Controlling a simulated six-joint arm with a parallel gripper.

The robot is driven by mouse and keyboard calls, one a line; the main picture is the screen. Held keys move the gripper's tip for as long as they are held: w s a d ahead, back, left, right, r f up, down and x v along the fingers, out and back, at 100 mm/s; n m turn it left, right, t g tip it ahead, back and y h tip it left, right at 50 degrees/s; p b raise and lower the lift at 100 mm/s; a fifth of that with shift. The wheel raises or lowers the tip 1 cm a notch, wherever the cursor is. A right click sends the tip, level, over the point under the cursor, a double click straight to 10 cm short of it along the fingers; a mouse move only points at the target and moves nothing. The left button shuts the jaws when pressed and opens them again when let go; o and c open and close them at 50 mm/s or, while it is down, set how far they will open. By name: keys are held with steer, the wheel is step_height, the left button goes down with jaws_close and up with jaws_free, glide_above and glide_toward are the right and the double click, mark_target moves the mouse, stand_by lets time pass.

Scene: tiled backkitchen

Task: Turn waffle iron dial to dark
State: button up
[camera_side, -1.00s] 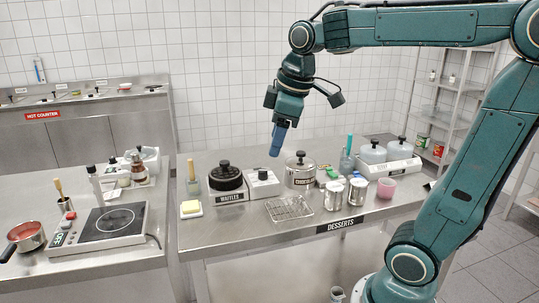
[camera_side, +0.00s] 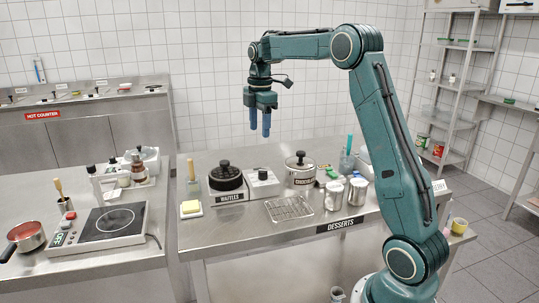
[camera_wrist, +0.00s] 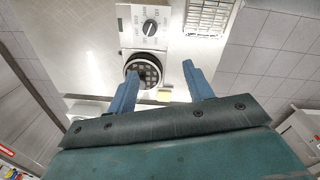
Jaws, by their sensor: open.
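The waffle iron (camera_side: 226,180) is a round black iron on a white base marked WAFFLES, on the steel dessert counter. A white control box with a black dial (camera_side: 263,174) stands just right of it. In the wrist view, the dial (camera_wrist: 150,28) has small labels around it; they and its pointer's setting are too small to read surely. The round iron (camera_wrist: 143,68) shows below the box, its lower part near my left finger. My gripper (camera_side: 259,130) is open and empty, pointing down, well above the counter around the dial.
A steel pot marked CHOCOLATE (camera_side: 301,172) stands right of the dial box. A wire rack (camera_side: 289,208) lies in front, with two metal shakers (camera_side: 346,192) beside it. Butter on a dish (camera_side: 191,208) is at left. The air around my gripper is clear.

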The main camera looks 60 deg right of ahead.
mark_target(263, 170)
steer(key=shift+n, duration=0.6)
steer(key=d+f, duration=0.1)
steer(key=w+d+f, duration=0.1)
steer(key=d, duration=0.1)
steer(key=shift+d+f, duration=0.2)
step_height(263, 170, down, 14)
steer(key=shift+r, duration=0.15)
steer(key=c, duration=1)
steer(key=shift+o, duration=0.2)
